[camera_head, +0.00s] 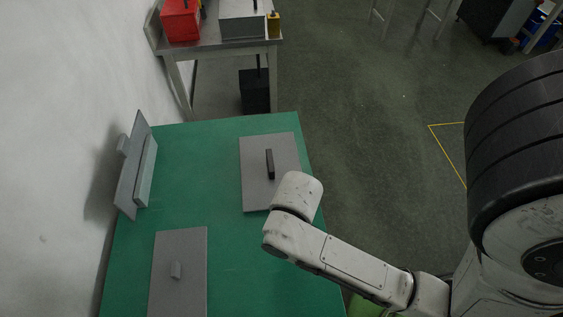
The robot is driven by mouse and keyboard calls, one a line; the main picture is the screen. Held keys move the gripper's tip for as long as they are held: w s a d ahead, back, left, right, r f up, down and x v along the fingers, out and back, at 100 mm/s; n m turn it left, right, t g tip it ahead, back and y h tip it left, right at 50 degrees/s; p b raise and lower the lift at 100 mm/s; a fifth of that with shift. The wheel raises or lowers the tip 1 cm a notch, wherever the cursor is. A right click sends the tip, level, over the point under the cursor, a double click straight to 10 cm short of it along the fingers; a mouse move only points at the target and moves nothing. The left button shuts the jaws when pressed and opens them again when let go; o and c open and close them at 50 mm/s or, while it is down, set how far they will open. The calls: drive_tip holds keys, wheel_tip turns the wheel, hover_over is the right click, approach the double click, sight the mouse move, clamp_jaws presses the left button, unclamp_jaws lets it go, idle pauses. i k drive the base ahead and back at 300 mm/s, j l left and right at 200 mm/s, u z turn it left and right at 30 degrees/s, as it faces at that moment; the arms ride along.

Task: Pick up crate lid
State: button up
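Three flat grey panels that could be lids are on the green table (220,235); I cannot tell for sure which is the crate lid. One grey panel (254,187) with an upright dark handle (270,164) lies flat at the table's right side. A third panel (131,175) stands tilted against the wall at the left. My arm reaches in from the right, its end link over the first panel's lower right corner. My gripper does not show.
The white wall (60,130) borders the table's left side. Behind stands a metal table (205,46) with a red box (181,20) and a grey box (243,20). A dark bin (254,90) is beneath it. The middle of the green table is clear.

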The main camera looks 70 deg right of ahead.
sight(265, 160)
drive_tip(key=k+l+z, duration=0.15)
drive_tip(key=z, duration=0.15)
drive_tip(key=k+l+z, duration=0.25)
drive_tip(key=u, duration=3.25)
drive_tip(key=l+z, duration=0.1)
drive_tip(key=z, duration=3.05)
